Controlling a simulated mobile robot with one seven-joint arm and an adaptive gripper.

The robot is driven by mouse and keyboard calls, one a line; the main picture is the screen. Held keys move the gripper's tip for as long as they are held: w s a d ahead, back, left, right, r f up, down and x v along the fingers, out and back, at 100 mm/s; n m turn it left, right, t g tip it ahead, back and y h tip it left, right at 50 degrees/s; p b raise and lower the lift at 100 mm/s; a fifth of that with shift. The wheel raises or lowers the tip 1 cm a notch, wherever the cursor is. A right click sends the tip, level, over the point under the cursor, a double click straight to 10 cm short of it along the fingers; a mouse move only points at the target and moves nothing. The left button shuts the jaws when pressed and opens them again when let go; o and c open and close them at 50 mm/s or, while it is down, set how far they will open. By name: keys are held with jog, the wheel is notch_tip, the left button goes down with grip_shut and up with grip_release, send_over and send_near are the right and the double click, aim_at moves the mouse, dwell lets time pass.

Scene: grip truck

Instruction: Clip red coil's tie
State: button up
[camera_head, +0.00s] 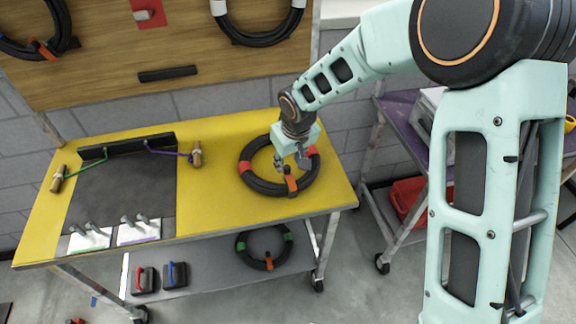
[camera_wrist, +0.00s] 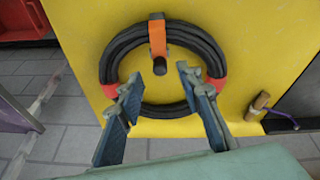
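The red coil is a black cable ring with red bands (camera_head: 245,165), lying flat on the yellow table top. Its orange tie (camera_head: 291,184) wraps the ring on the side nearest the head camera. In the wrist view the coil (camera_wrist: 113,50) fills the middle, with the tie (camera_wrist: 157,38) at its top. A dark round end (camera_wrist: 160,67) shows just below the tie's orange band. My gripper (camera_wrist: 158,73) is open over the coil, with a fingertip on either side of that dark end. No contact is visible. The gripper (camera_head: 290,162) is above the ring in the head view.
A dark mat (camera_head: 125,190) with white plates and tools lies on the table's left. Another coil with green bands (camera_head: 241,246) lies on the lower shelf. A wooden panel (camera_head: 110,65) with hanging coils stands behind. A purple-topped cart (camera_head: 400,118) stands at right.

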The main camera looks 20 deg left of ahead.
aim_at(291, 184)
jog(key=v, duration=0.7)
jog(key=shift+r, duration=0.2)
